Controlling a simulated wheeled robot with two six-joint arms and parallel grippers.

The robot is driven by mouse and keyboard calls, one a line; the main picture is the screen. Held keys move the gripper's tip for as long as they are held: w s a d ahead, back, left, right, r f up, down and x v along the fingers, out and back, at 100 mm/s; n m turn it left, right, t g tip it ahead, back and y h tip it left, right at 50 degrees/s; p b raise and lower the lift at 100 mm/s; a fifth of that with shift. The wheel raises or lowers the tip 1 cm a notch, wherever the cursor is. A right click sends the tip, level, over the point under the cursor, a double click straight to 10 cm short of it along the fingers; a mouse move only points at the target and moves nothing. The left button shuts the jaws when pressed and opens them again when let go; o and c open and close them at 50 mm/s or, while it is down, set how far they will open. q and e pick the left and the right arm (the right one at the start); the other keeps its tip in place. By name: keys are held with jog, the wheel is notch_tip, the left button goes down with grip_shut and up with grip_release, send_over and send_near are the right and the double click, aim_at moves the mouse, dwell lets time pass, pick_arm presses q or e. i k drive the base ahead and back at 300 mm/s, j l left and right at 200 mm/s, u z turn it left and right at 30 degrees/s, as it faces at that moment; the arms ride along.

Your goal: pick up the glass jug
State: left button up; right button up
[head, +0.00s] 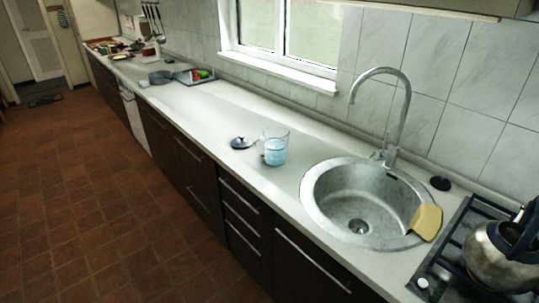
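The glass jug (275,148) stands upright on the white counter (205,122), left of the round sink. It is clear, with something light blue in its lower part, and a handle shows on its left side. A dark lid with a knob (241,142) lies on the counter just left of the jug, apart from it. Neither of my grippers shows in the head view.
A metal sink (318,205) with a tall tap (402,110) is right of the jug. A yellow cloth or sponge (427,221) lies on its rim. A kettle (490,258) stands on the hob at far right.

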aim_at(275, 140)
jog(key=i+j+u, duration=0.5)
jog(key=i+u, duration=0.2)
jog(key=i+j+u, duration=0.1)
jog(key=i+u, duration=0.25)
jog(key=i+j+u, duration=0.1)
jog(key=i+u, duration=0.15)
jog(key=i, duration=0.45)
